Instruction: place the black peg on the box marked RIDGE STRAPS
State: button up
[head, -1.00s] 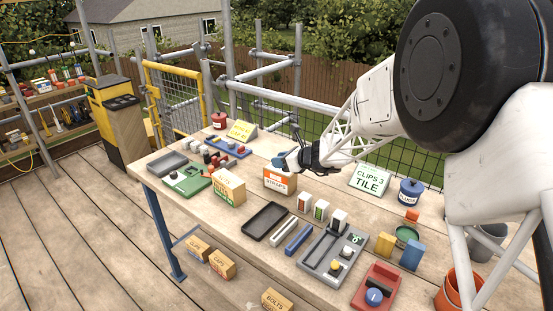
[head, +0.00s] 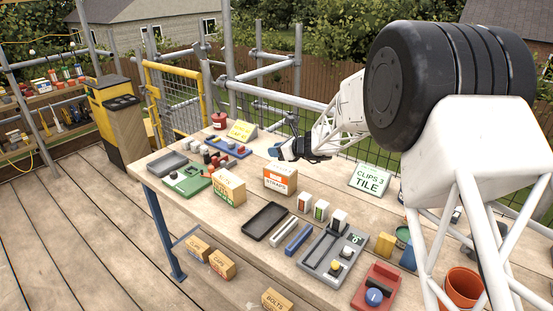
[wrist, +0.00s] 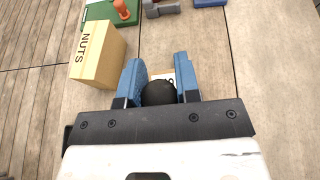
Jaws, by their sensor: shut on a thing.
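The box marked STRAPS (head: 279,181), with an orange band, stands on the far half of the table; any upper word of its label is hard to read. My gripper (head: 276,150) is above and just behind it in the head view. In the wrist view, my gripper's blue fingers (wrist: 160,80) are shut on the black peg (wrist: 158,93), seen as a dark round end between them. A small white patch with dark lettering (wrist: 167,77) shows just beyond the peg, mostly hidden. I cannot make out the peg in the head view.
A box marked NUTS (wrist: 97,55) stands left of my fingers in the wrist view.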

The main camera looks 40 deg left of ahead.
aim_at(277, 167)
jog(key=shift+f, duration=0.1)
jog(key=shift+f, duration=1.65)
jog(key=shift+f, duration=0.15)
jog(key=o, duration=0.9)
jog(key=shift+r, duration=0.2)
jog(key=shift+d+r, duration=0.2)
jog(key=shift+d, duration=0.3)
jog(key=s+v, duration=0.1)
jog(key=v, duration=1)
jog(key=shift+w, duration=0.5)
